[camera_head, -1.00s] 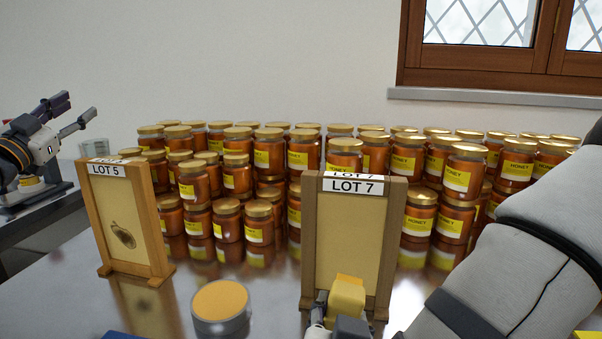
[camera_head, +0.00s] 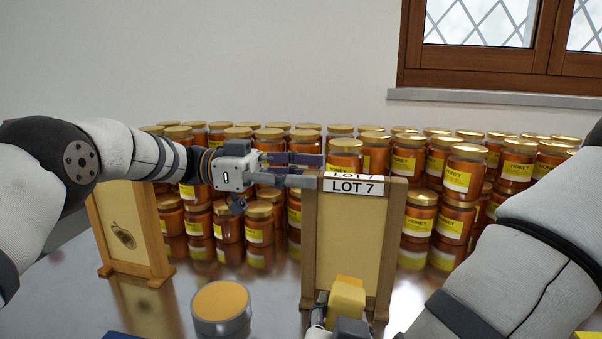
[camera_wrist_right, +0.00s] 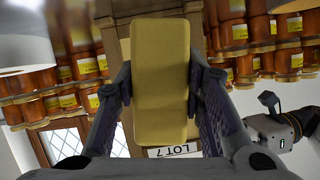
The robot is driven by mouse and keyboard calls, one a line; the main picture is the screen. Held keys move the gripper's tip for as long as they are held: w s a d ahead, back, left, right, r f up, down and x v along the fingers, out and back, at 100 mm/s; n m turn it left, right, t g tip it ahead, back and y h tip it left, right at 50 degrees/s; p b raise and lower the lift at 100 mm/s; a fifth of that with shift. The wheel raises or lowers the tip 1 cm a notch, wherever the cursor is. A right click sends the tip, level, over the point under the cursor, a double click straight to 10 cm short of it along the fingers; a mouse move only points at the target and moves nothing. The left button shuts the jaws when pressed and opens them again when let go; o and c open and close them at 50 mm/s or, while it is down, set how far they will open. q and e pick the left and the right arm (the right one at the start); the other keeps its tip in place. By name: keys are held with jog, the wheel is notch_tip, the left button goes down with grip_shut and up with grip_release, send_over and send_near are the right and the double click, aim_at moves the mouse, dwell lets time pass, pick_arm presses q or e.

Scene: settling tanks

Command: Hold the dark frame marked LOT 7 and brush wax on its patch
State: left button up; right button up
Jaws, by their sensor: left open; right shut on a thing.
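The darker brown frame marked LOT 7 (camera_head: 310,245) stands upright on the table, with a pale panel inside it. Its label also shows upside down in the right wrist view (camera_wrist_right: 174,151). My left gripper (camera_head: 317,170) is open at the frame's upper left corner, its fingers pointing right; I cannot tell whether they touch it. My right gripper (camera_wrist_right: 160,85) is shut on a yellow block (camera_wrist_right: 160,75), which covers the lower part of the panel in the head view (camera_head: 347,297). A round tin with a yellow-orange top (camera_head: 221,303) stands left of the frame.
A lighter wooden frame (camera_head: 152,235) with a dark mark on its panel stands at the left, its top hidden behind my left arm. Stacked honey jars (camera_head: 458,180) fill the table's back. Bare table shows around the tin. A blue thing (camera_head: 122,335) shows at the bottom edge.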

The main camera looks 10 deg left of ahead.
aim_at(350, 176)
pick_arm(q)
jog(key=d, duration=0.7)
jog(key=shift+s+d, duration=0.2)
jog(key=shift+s, duration=0.05)
grip_shut()
grip_release()
jog(key=a, duration=0.7)
jog(key=shift+w+a, duration=0.25)
jog(key=shift+a, duration=0.05)
